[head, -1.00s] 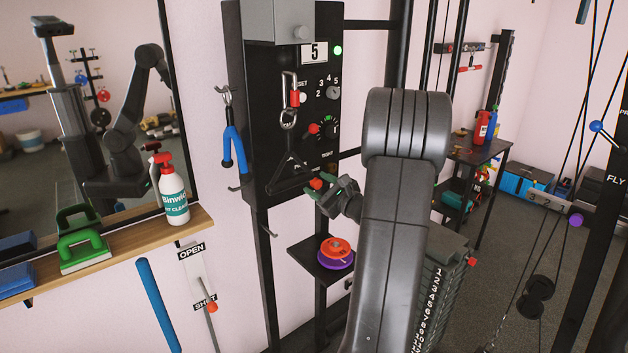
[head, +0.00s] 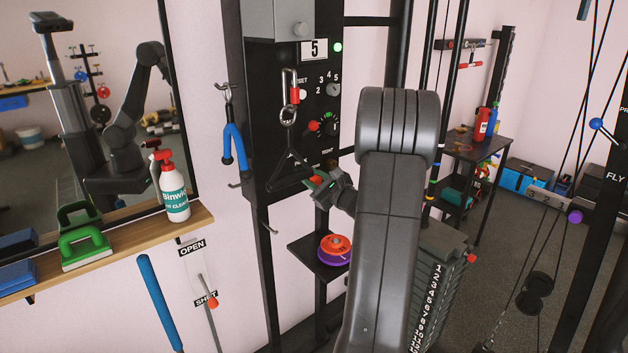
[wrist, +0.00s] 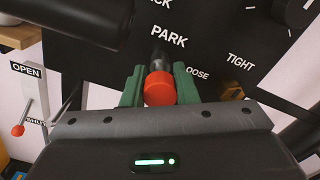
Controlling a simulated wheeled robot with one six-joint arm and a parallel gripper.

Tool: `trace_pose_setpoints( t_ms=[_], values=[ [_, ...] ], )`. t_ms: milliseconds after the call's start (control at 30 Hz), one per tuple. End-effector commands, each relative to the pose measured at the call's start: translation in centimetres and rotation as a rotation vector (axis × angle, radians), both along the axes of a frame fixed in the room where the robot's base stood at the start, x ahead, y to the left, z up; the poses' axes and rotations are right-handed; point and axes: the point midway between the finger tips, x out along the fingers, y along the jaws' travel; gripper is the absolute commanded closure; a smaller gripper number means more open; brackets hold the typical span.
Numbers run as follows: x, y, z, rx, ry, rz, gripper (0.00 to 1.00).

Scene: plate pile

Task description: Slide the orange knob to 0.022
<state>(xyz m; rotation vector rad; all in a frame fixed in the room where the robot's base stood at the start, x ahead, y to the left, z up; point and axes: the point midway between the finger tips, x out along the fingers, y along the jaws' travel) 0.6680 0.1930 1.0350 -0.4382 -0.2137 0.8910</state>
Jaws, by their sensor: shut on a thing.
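My gripper (head: 317,182) is at the lower part of the black panel (head: 265,135), with its green fingers shut on the orange knob (wrist: 159,89). In the wrist view the knob sits between the two green fingers (wrist: 160,90), and a dark stem runs from it toward the panel. The knob also shows in the head view (head: 316,180), partly covered by the fingers. PARK is printed above it in the wrist view, with LOOSE and TIGHT to its right. No scale with numbers for the knob can be read.
A black triangular handle (head: 289,165) hangs from a red carabiner just left of my gripper. A small shelf with orange and purple discs (head: 335,249) is below. A lever with an orange tip (head: 212,302) stands on the OPEN/SHUT plate at lower left.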

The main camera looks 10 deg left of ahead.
Motion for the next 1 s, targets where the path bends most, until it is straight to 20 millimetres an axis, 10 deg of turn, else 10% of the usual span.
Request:
trace_pose_setpoints(
  t_ms=[467,500,567,1000],
  values=[
    [1.5,1.9,0.1,0.001,-0.001,0.000,1.00],
    [1.5,1.9,0.1,0.001,-0.001,0.000,0.66],
    [1.5,1.9,0.1,0.001,-0.001,0.000,0.54],
    [0.8,0.9,0.0,0.001,-0.001,-0.002,0.51]
  ],
)
